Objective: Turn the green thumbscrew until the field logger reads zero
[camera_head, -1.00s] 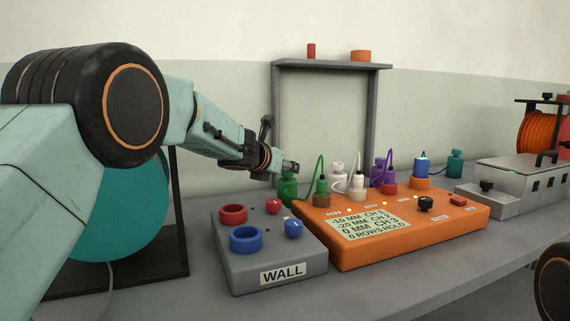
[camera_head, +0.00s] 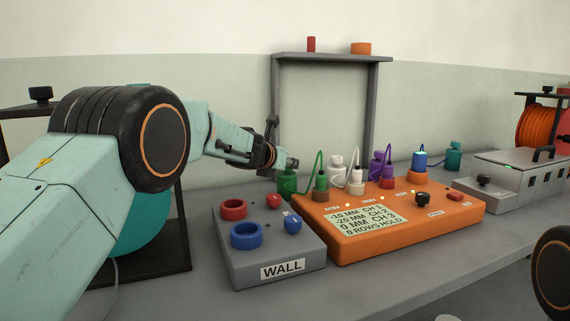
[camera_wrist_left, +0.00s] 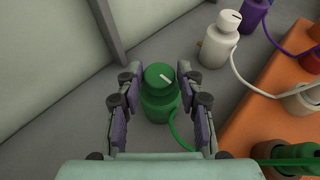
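The green thumbscrew (camera_wrist_left: 160,77) is a round cap with a white mark on top of a green bottle-shaped body (camera_wrist_left: 161,103). The green body also shows in the head view (camera_head: 287,183), behind the grey box. My left gripper (camera_wrist_left: 161,74) is open, with one finger on each side of the thumbscrew and a small gap to each. In the head view my left gripper (camera_head: 289,163) is just above it. The field logger (camera_head: 450,211) is an orange box. My right gripper is out of view.
White (camera_head: 336,163), purple (camera_head: 379,165) and teal (camera_head: 453,158) bottles stand right of the green one. Thin cables run to the logger. A grey box marked WALL (camera_head: 269,250) is in front, and a grey frame (camera_head: 373,110) stands behind.

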